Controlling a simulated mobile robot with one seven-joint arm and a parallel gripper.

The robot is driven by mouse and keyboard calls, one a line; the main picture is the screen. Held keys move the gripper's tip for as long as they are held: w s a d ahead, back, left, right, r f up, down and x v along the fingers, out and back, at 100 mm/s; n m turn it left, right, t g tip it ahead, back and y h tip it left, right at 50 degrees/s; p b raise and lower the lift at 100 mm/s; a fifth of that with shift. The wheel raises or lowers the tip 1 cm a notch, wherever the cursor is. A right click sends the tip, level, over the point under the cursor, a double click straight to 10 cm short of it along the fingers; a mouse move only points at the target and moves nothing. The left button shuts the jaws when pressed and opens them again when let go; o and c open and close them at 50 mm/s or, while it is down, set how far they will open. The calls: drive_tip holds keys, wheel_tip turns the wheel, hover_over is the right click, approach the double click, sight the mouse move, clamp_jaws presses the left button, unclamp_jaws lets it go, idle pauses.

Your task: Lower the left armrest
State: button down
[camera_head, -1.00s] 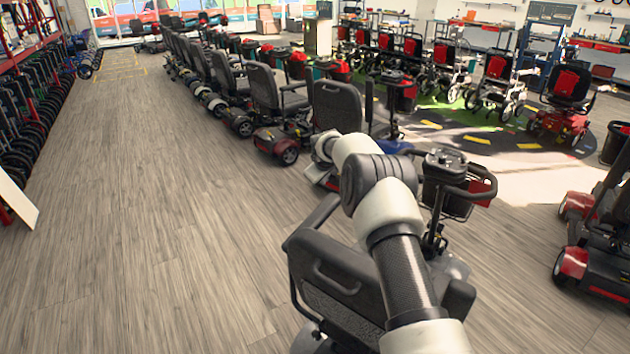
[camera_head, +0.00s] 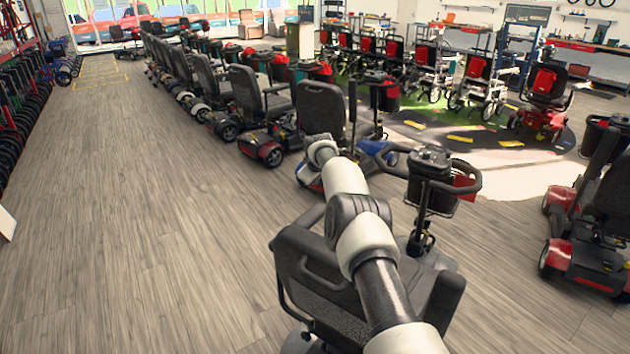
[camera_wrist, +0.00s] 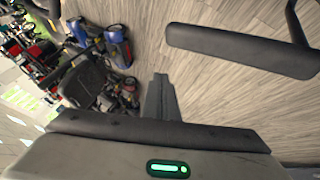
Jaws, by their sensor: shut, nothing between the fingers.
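The near scooter's grey-black seat back (camera_head: 318,285) faces me in the head view. Its left armrest (camera_head: 311,217) shows as a short dark bar at the seat's left, partly hidden by my arm; I cannot tell its tilt. In the wrist view, a long dark padded armrest (camera_wrist: 240,50), apparently the left one, crosses the upper right and joins a dark post at its right end. My gripper (camera_wrist: 158,82) is shut and empty, to the left of and below the pad in that picture, with a gap between them. The head view does not show the fingers clearly.
The near scooter's tiller and basket (camera_head: 432,175) stand beyond the seat, right of my arm. Its right armrest (camera_head: 446,298) is right of my arm. A blue scooter (camera_head: 322,112) stands ahead, a red one (camera_head: 590,250) at the right. The floor on the left is open.

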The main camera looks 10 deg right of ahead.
idle(0.3)
drive_tip(key=s+a+r+m+p, duration=0.3)
drive_tip(key=s+r+p, duration=0.1)
drive_tip(key=s+r, duration=2.75)
drive_tip(key=s+a+m+g+y+p, duration=0.1)
drive_tip(key=s+m+p, duration=0.3)
drive_tip(key=s, duration=2.6)
drive_tip(key=shift+s+a+g, duration=0.15)
drive_tip(key=shift+a+g, duration=0.05)
drive_tip(key=shift+g, duration=0.4)
